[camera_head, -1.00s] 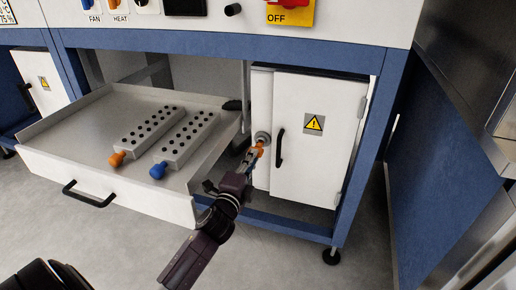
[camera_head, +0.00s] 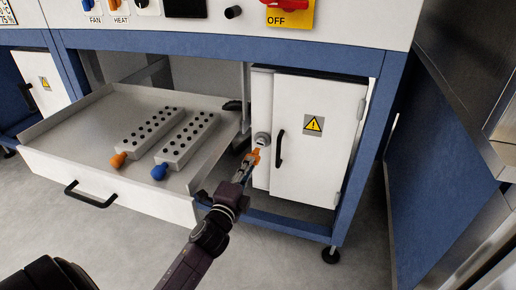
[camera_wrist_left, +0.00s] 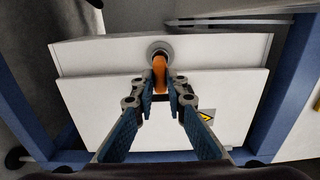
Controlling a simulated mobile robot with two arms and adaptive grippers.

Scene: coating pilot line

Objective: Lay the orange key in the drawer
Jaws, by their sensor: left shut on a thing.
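The lock's face shows clear above the key. In the left wrist view the orange key (camera_wrist_left: 160,75) stands between the shut fingers (camera_wrist_left: 160,88), in line with the lock (camera_wrist_left: 158,50); the gap between them is hard to judge there. The drawer (camera_head: 140,204) is pulled out to the left of the cabinet. My right gripper is not in view.
Two grey perforated blocks lie in the drawer, one with an orange end (camera_head: 118,160), one with a blue end (camera_head: 159,172). The drawer floor is bare near its front and left. The white cabinet (camera_head: 310,165) has a black handle (camera_head: 280,148). A blue frame leg (camera_head: 360,160) stands right.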

